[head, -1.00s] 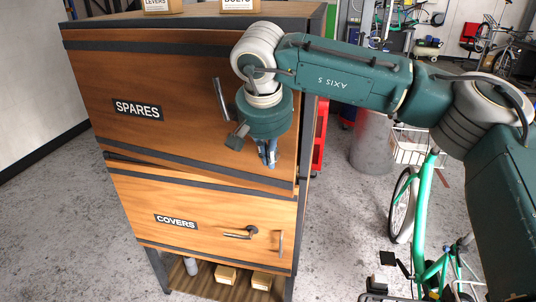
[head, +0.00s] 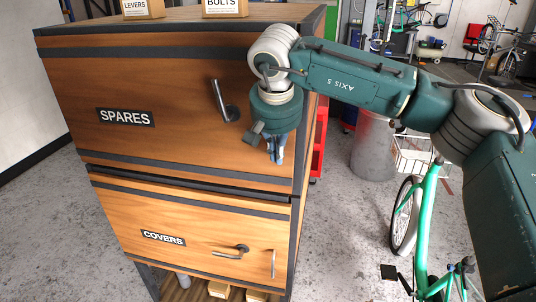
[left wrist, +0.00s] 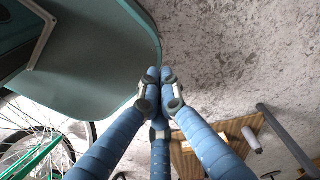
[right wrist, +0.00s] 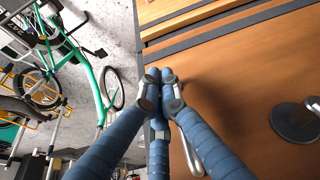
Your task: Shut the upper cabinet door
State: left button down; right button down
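The upper cabinet door (head: 170,90) is brown wood with a SPARES label (head: 126,117) and a dark lever handle (head: 227,101). In the head view it looks flush or nearly flush with the cabinet frame. Its wood fills the right side of the right wrist view (right wrist: 240,80). My right gripper (head: 276,158) is in front of the door's right part, right of the handle. Its fingers are together and empty (right wrist: 159,76). Whether they touch the door I cannot tell. My left gripper (left wrist: 158,76) has its fingers together and empty, above the floor.
The lower door (head: 120,205), labelled COVERS, sits below with a lever and a bar handle. Boxes (head: 143,8) stand on the cabinet top. A green bike (head: 425,220) and a grey bin (head: 372,145) are to the right. Grey floor is free left of the cabinet.

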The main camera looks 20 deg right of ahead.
pick_arm(q)
jog(key=s+a, duration=0.2)
jog(key=s, duration=0.1)
jog(key=shift+s+a+f+g, duration=0.1)
jog(key=shift+a+g, duration=0.05)
jog(key=shift+g, duration=0.15)
pick_arm(e)
jog(key=v, duration=1.2)
jog(key=shift+r, duration=0.2)
